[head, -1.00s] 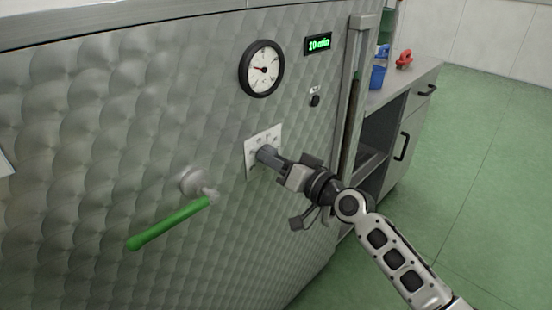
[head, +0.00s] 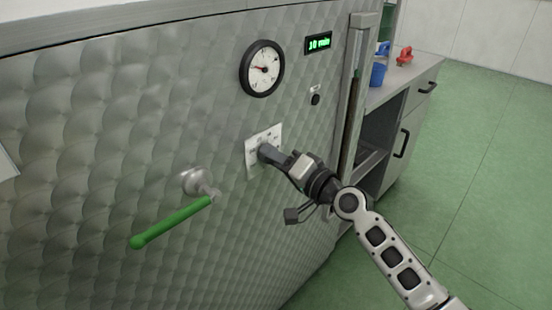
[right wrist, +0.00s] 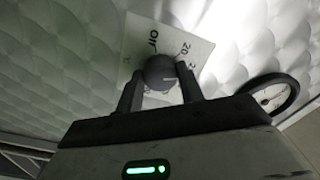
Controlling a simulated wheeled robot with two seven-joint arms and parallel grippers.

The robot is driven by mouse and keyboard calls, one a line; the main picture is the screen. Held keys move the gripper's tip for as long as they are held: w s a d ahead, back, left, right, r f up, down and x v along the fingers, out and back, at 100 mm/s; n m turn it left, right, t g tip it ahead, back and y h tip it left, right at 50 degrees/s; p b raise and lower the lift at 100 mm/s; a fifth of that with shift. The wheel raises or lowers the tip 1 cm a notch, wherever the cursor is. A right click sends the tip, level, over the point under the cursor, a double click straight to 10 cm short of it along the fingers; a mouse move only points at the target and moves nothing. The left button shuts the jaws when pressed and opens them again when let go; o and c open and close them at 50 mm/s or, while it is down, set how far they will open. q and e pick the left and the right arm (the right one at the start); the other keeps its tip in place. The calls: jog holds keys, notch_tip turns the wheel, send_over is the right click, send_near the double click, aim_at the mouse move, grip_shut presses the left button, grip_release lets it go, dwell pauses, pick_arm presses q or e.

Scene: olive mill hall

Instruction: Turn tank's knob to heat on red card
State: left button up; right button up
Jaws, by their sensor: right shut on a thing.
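The tank's grey knob (right wrist: 159,70) sits on a white dial plate (right wrist: 137,42) on the quilted metal tank wall. In the right wrist view I read "Off" and "20" on the plate; other marks are partly hidden by a finger. A pale line on the knob's face points to the right in that view. My right gripper (head: 269,154) is shut on the knob, one finger on each side; the fingers hide most of the knob in the head view. I see no red card. My left gripper is not in view.
Above the plate are a round gauge (head: 262,68), a green "10 min" display (head: 318,43) and a small black switch (head: 315,99). A green lever handle (head: 172,222) sticks out at lower left. A cabinet (head: 415,90) with a blue cup (head: 378,75) stands right; the green floor is clear.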

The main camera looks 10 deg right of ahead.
jog(key=shift+f, duration=0.1)
jog(key=o, duration=1)
jog(key=shift+b+v, duration=1.75)
jog(key=shift+v, duration=6.25)
jog(key=shift+a, duration=0.1)
jog(key=s+a+f+n+g+h, duration=0.1)
jog(key=s+a+f+n+h, duration=0.1)
jog(key=s+f, duration=0.2)
jog(key=s+a+f+n+g+h, duration=0.2)
jog(key=s+f, duration=0.3)
jog(key=f, duration=0.6)
jog(key=s+a+f+n+g+h, duration=0.1)
jog(key=s+a+f+n+h, duration=0.1)
jog(key=s+f, duration=0.3)
notch_tip(320, 180, down, 2)
jog(key=shift+s+a+f+n+h, duration=0.1)
jog(key=shift+a+f+n+h, duration=0.15)
jog(key=shift+n, duration=0.35)
